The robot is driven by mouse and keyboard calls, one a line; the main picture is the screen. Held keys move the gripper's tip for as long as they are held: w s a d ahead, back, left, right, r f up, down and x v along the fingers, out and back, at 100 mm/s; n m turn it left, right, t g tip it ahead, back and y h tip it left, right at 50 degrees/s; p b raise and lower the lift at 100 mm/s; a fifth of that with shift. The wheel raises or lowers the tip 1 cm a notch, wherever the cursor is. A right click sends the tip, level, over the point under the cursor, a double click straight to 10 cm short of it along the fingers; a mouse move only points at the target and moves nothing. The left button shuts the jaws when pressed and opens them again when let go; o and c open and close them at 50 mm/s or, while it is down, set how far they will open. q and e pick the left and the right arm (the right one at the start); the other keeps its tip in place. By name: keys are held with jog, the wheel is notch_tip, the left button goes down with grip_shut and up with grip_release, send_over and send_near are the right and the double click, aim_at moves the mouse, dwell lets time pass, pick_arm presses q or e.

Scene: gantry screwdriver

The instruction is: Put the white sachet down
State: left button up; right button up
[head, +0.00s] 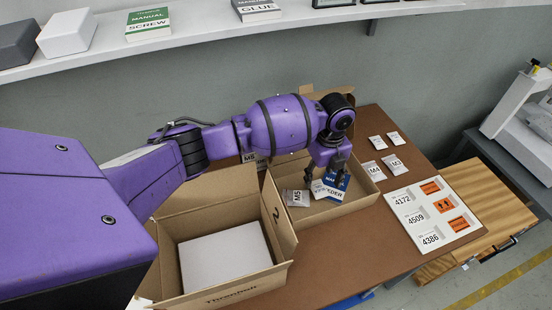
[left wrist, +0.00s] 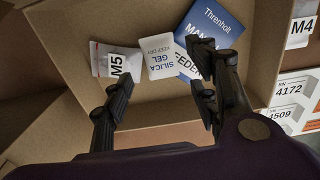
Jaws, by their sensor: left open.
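The white sachet, marked SILICA GEL (left wrist: 158,58), lies in the open cardboard box (left wrist: 262,50) at the middle of the table. It overlaps the edge of a blue and white manual (left wrist: 212,22). A grey-white M5 packet (left wrist: 112,60) lies left of it, and also shows in the head view (head: 297,198). My left gripper (head: 324,178) reaches down into this box. In the left wrist view its fingers (left wrist: 163,88) are apart, with nothing held between them. The fingers partly hide the manual. My right gripper is in neither view.
A second open box (head: 283,243) with a white block (head: 224,257) stands nearer, at the left. M4 (head: 374,171) and M3 (head: 394,164) packets and a white panel with orange labels (head: 416,228) lie to the right. A shelf (head: 215,35) runs behind.

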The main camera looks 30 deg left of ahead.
aim_at(320, 188)
pick_arm(q)
notch_tip(320, 188, up, 12)
jog(key=shift+r, duration=0.15)
jog(key=shift+w, duration=0.1)
dwell(0.3)
